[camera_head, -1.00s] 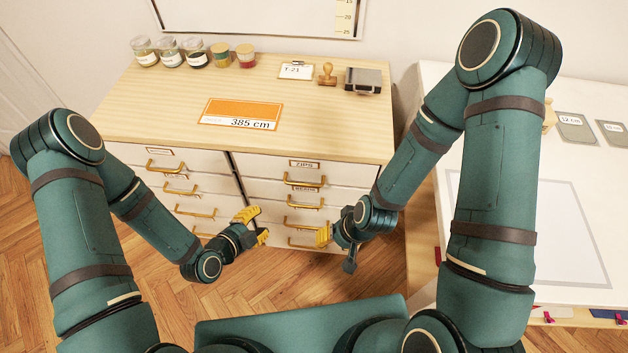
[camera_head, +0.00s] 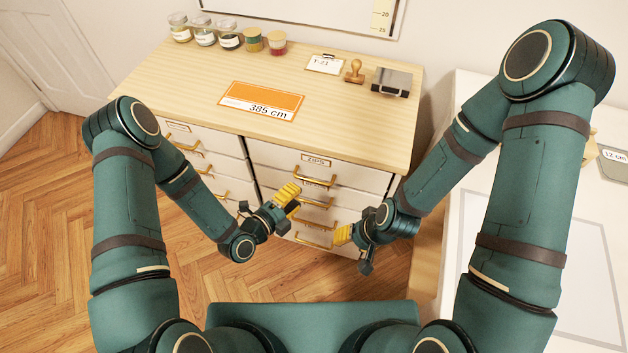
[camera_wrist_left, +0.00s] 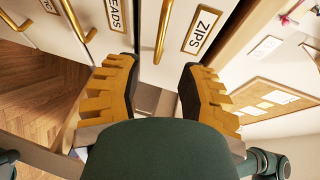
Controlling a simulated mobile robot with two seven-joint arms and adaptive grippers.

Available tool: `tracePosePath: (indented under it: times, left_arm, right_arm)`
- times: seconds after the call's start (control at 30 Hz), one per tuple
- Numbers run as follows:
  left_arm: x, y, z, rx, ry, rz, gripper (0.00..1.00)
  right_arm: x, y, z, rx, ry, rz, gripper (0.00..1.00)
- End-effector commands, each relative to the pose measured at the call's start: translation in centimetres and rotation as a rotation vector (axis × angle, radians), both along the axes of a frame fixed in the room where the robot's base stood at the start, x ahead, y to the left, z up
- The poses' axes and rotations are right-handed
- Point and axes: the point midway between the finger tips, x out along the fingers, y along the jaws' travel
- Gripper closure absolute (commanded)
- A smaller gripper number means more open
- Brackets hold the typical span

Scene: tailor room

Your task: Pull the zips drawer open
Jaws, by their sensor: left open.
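The zips drawer (camera_head: 345,172) is the top drawer of the cabinet's right column and looks shut, flush with the front. Its white label (camera_head: 316,160) reads ZIPS, and its gold bar handle (camera_head: 314,179) sits below that. In the left wrist view the ZIPS label (camera_wrist_left: 201,30) and the gold handle (camera_wrist_left: 161,30) lie ahead of the fingers. My left gripper (camera_head: 287,200) is open, low and left of the handle; its yellow fingers (camera_wrist_left: 157,78) stand apart with the handle beyond the gap. My right gripper (camera_head: 343,235) is lower, near the cabinet's lower right; its jaws are unclear.
More gold-handled drawers lie below and in the left column (camera_head: 205,172). The cabinet top (camera_head: 370,130) carries jars (camera_head: 204,35), an orange 385 cm card (camera_head: 262,98), a stamp (camera_head: 354,70) and a dark box (camera_head: 390,82). A white table (camera_head: 470,200) stands at the right.

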Motion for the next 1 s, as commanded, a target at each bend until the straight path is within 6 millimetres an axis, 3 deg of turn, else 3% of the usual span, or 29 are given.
tracePosePath:
  times: [0.4,0.9,1.0]
  left_arm:
    - [5.3,-4.7,-1.5,-0.001,0.001,-0.002,0.6]
    - [6.3,-5.5,-1.6,-0.001,0.002,0.0,0.61]
    - [6.3,-5.5,-1.6,-0.001,0.002,0.0,0.96]
  right_arm:
    - [0.2,0.0,-0.8,0.0,-0.004,-0.001,0.53]
    - [0.2,0.0,-0.8,-0.001,-0.005,-0.002,0.53]
    - [0.2,0.0,-0.8,-0.001,-0.005,-0.002,0.53]
